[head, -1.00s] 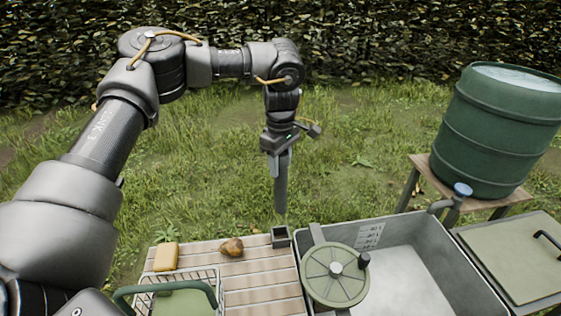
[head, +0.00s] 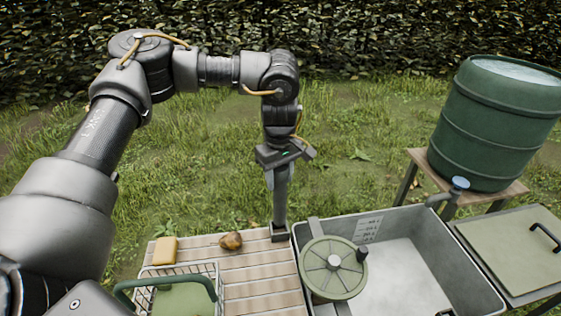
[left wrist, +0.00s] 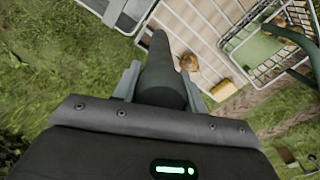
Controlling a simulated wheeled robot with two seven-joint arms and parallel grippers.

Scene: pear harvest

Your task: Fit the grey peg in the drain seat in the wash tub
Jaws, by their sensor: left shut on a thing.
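The grey peg (head: 280,212) hangs upright in the jaws of my left gripper (head: 278,180). Its lower end is at a small dark square holder (head: 280,236) on the slatted table's back right corner; I cannot tell whether it is inside, touching or behind. In the left wrist view the peg (left wrist: 162,72) lies between the two fingers. The wash tub (head: 478,268) stands to the right of the gripper. Its drain seat is not clearly visible; only a dark patch shows at the lower edge of the view. My right gripper is not in view.
The slatted table (head: 258,273) bears a pear (head: 230,241), a yellow block (head: 164,250) and a wire basket (head: 216,278). A round green disc with a knob (head: 333,268) covers the tub's left side. A green barrel (head: 495,125) stands behind right.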

